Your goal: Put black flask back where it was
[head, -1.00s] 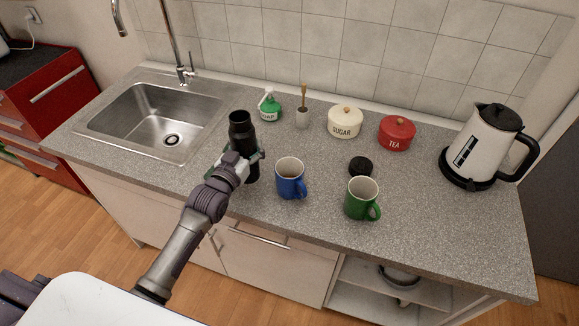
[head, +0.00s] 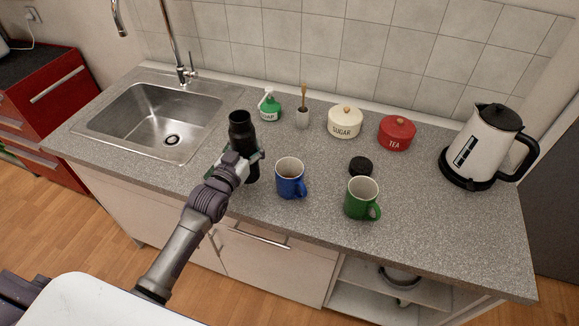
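The black flask (head: 241,127) stands upright on the grey counter, right of the sink, with its top uncovered. A round black lid (head: 360,166) lies on the counter behind the green mug. My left gripper (head: 246,158) is at the flask's middle, with its fingers around the body. The wrist hides part of the flask, and I cannot tell whether the fingers press on it or stand slightly apart. My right gripper is not in view.
A blue mug (head: 290,180) stands close right of the flask, and a green mug (head: 361,199) farther right. Behind are a soap bottle (head: 269,108), brush cup (head: 302,118), sugar pot (head: 344,122) and tea pot (head: 396,134). A kettle (head: 480,147) stands at right. The sink (head: 150,115) is empty.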

